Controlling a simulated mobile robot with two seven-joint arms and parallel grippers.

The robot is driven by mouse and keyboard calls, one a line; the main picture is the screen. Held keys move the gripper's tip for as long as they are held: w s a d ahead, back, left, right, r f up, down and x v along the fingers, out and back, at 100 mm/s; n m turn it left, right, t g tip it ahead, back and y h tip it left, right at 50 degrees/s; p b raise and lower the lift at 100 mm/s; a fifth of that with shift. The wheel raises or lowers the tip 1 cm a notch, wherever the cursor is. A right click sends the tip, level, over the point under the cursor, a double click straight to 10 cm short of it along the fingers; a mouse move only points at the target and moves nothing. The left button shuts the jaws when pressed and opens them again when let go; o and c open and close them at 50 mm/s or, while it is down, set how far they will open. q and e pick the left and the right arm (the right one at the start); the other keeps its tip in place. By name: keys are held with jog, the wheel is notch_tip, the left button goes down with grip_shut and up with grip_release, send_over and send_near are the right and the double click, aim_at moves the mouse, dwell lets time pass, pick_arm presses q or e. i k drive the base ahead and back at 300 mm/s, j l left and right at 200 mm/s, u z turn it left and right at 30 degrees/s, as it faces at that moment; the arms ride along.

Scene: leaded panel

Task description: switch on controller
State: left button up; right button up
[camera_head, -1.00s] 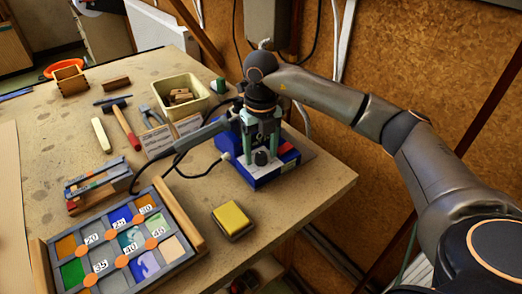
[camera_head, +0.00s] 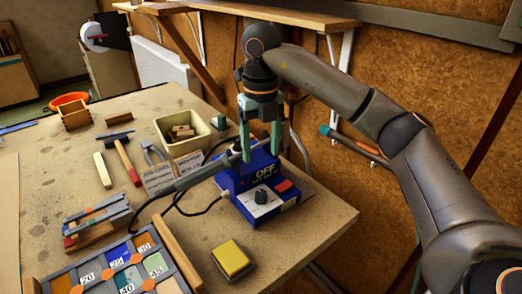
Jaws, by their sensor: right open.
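The controller (camera_head: 245,207) is a blue box near the right edge of the bench. Its display reads OFF. Its pale front panel carries a dark round knob (camera_head: 261,196) and a red switch (camera_head: 283,186). My right gripper (camera_head: 260,157) is open, its two greenish fingers pointing down above the rear part of the controller, behind the knob and switch. Nothing is between the fingers. Whether a fingertip touches the box I cannot tell. My left gripper is not in view.
A soldering iron (camera_head: 200,178) with a dark cable lies left of the controller. A yellow sponge (camera_head: 232,259) sits in front. A leaded glass panel (camera_head: 112,272) lies at the lower left. A cream bin (camera_head: 183,121) of wooden pieces stands behind. A wooden shelf (camera_head: 290,20) hangs above.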

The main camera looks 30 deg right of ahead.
aim_at(286, 184)
jog(key=k+j, duration=0.8)
jog(key=k, duration=0.05)
